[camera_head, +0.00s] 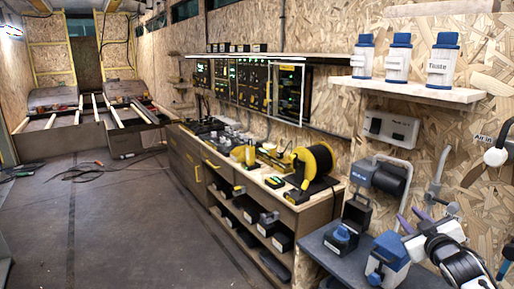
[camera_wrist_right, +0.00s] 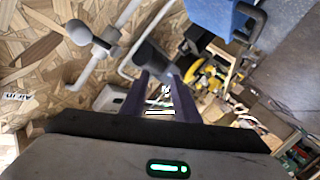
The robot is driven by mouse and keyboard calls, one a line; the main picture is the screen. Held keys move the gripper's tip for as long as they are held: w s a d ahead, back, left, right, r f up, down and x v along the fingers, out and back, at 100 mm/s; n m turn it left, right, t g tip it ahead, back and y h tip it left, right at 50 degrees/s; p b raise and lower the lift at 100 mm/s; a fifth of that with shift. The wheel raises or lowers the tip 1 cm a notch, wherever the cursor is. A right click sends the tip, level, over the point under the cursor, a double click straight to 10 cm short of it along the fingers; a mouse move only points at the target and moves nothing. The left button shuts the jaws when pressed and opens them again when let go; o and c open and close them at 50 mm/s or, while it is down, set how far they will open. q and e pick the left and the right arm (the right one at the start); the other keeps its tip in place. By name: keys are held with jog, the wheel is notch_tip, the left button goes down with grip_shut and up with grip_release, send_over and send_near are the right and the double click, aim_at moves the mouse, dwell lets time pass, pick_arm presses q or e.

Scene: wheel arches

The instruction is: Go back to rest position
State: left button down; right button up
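My right gripper (camera_head: 411,219) is at the lower right of the head view, with its purple fingers pointing up and to the left. It is in front of the wall and above the dark blue-grey bench (camera_head: 335,243). In the right wrist view its fingers (camera_wrist_right: 159,80) stand apart with a gap between them, and I see nothing held there. A blue and white container (camera_head: 387,258) is on the bench just left of my right arm. My left gripper is in neither view.
A wall shelf (camera_head: 420,90) carries several blue and white bottles. A grey pipe fitting (camera_head: 437,180) is close to my right gripper. A long workbench (camera_head: 215,175) with a black and yellow reel (camera_head: 312,160) runs along the wall. The floor (camera_head: 110,225) at left is mostly clear, with cables farther back.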

jog(key=s+a+f+g+y, duration=0.1)
jog(key=s+a+f, duration=0.35)
jog(key=f, duration=0.35)
jog(key=s+a+f+g+y, duration=0.1)
jog(key=s+a+f+y, duration=0.1)
jog(key=s+a+f, duration=0.35)
jog(key=s+a+f+g+y, duration=0.1)
jog(key=s+a+f, duration=0.4)
jog(key=s+a, duration=0.2)
jog(key=s+a+f+m+g+y, duration=0.1)
jog(key=s+a+f, duration=0.5)
jog(key=s, duration=0.6)
jog(key=s+a+f+g+y, duration=0.1)
jog(key=s+a+f+g, duration=0.2)
jog(key=s+a+f, duration=0.3)
jog(key=s+a, duration=0.2)
jog(key=s, duration=0.2)
jog(key=shift+f+m, duration=0.15)
jog(key=shift+m, duration=0.25)
